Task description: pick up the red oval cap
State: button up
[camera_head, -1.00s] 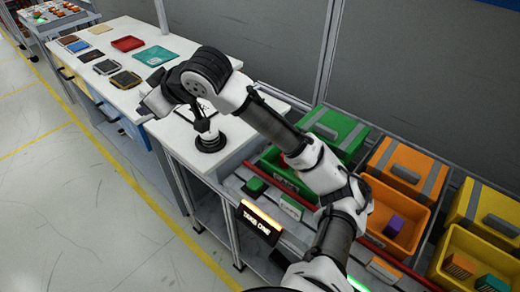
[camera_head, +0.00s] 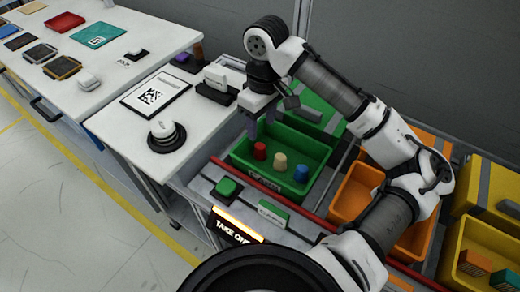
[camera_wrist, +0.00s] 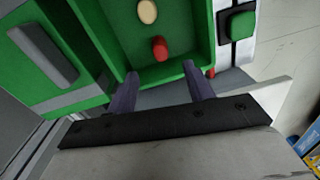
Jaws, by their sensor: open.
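The red oval cap (camera_head: 260,151) stands in the green bin (camera_head: 318,150), at the left of a row with a cream cap (camera_head: 280,161) and a blue cap (camera_head: 301,173). My gripper (camera_head: 258,122) hangs above the bin's left end, near the red cap, with its fingers pointing down. In the wrist view the red cap (camera_wrist: 160,47) lies just beyond the gap between the open, empty fingers (camera_wrist: 160,74), apart from them. The cream cap (camera_wrist: 147,10) is farther up in that view; the blue cap is not seen there.
The bin's green lid (camera_head: 305,112) stands behind it. A green button (camera_head: 227,187) sits on the ledge in front. Orange and yellow bins are to the right. A white table with a black round stand (camera_head: 166,136) and a code plate (camera_head: 155,95) is to the left.

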aim_at(261, 146)
jog(key=f, duration=0.6)
jog(key=f+p, duration=0.1)
jog(key=f, duration=0.2)
jog(key=shift+s+a, duration=0.1)
jog(key=shift+s, duration=0.15)
jog(key=shift+c, duration=0.3)
jog(key=c, duration=1)
jog(key=shift+r, duration=0.15)
notch_tip(261, 146, up, 20)
jog(key=shift+f, duration=0.1)
